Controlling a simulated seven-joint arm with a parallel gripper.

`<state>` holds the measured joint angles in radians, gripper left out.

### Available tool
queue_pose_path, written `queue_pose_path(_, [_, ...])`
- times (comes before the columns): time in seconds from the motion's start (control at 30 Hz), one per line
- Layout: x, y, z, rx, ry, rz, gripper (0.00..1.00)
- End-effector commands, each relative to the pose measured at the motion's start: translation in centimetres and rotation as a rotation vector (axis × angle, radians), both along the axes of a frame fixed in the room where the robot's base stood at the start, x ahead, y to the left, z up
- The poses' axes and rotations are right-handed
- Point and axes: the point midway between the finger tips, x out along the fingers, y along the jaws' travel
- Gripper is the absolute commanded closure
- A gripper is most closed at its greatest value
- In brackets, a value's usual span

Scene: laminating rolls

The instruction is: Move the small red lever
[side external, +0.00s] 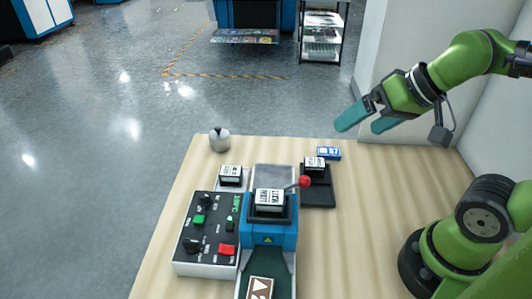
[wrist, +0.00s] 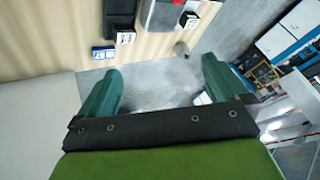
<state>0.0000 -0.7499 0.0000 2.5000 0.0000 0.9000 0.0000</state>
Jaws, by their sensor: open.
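The small red lever (side external: 304,181) has a round red knob on a short grey stem. It sticks out to the right of the blue machine (side external: 270,232) on the table in the side external view. My gripper (side external: 360,121) is open and empty, with teal fingers. It is in the air beyond the table's far right part, well above and apart from the lever. In the wrist view the two fingers of my gripper (wrist: 158,85) stand wide apart with nothing between them.
A control box (side external: 208,231) with black knobs and green and red buttons stands left of the machine. A black tray (side external: 318,193) with a labelled block, a blue box (side external: 329,153) and a grey pot (side external: 219,141) are near. The table's right side is bare.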

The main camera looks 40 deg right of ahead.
Motion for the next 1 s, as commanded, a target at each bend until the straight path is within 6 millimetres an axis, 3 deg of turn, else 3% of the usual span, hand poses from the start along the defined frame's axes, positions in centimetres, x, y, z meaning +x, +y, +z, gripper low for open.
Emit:
queue_pose_path(0.3, [0.0,0.0,0.0,0.000,0.000,0.000,0.00])
queue_pose_path(0.57, [0.6,1.8,-1.1,-0.013,0.064,0.080,0.40])
queue_pose_path(0.9, [3.3,7.9,-3.7,-0.117,0.392,0.146,0.92])
queue_pose_path(1.0, [4.0,9.3,-4.2,-0.157,0.472,0.088,1.00])
